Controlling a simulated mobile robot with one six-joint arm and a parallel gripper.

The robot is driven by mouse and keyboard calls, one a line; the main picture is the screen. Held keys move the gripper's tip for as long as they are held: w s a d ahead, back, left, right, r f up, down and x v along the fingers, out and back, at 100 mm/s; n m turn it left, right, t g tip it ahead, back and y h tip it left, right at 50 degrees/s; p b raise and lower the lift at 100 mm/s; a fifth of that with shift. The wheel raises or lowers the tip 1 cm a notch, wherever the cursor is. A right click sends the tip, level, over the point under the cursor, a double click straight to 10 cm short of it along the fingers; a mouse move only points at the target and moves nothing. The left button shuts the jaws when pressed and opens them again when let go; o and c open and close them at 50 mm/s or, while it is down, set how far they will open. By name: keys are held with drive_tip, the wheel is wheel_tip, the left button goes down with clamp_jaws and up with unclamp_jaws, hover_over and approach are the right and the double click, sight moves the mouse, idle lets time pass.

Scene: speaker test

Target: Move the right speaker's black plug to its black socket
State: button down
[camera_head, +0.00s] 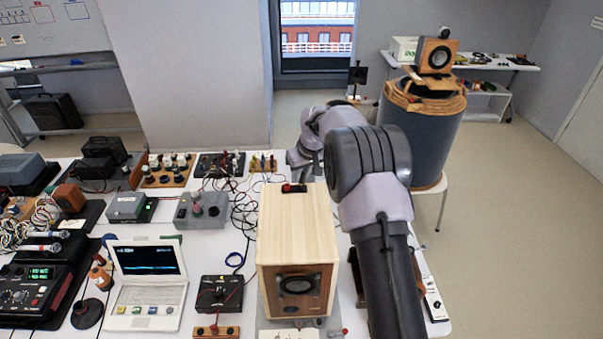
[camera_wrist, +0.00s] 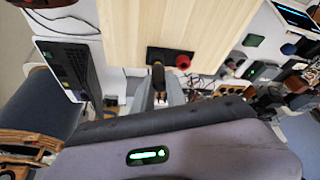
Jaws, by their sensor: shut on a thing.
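A pale wooden speaker (camera_head: 297,235) stands on the white table, its driver facing me. A black terminal plate (camera_head: 293,188) with a red plug or socket is at its far top edge. In the wrist view the plate (camera_wrist: 165,54) shows the red piece (camera_wrist: 183,61) on its right side. My gripper (camera_wrist: 160,92) is shut on a small dark plug (camera_wrist: 158,74), just below the plate's left part. I cannot tell whether the plug touches the plate. The black socket cannot be made out. In the head view my gripper is largely hidden by my arm and the speaker.
Black and red cables (camera_head: 243,210) lie left of the speaker. A laptop (camera_head: 148,285), a black box (camera_head: 218,293) and a grey box (camera_head: 202,211) crowd the table there. Another speaker (camera_head: 437,56) stands on a round drum (camera_head: 420,135) at the back right. The right floor is clear.

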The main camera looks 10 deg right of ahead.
drive_tip(key=shift+f+b, duration=0.45)
drive_tip(key=shift+f, duration=0.15)
drive_tip(key=c, duration=1.3)
unclamp_jaws()
drive_tip(key=shift+r, duration=0.15)
drive_tip(key=shift+r+p, duration=2.5)
drive_tip(key=shift+r, duration=1.2)
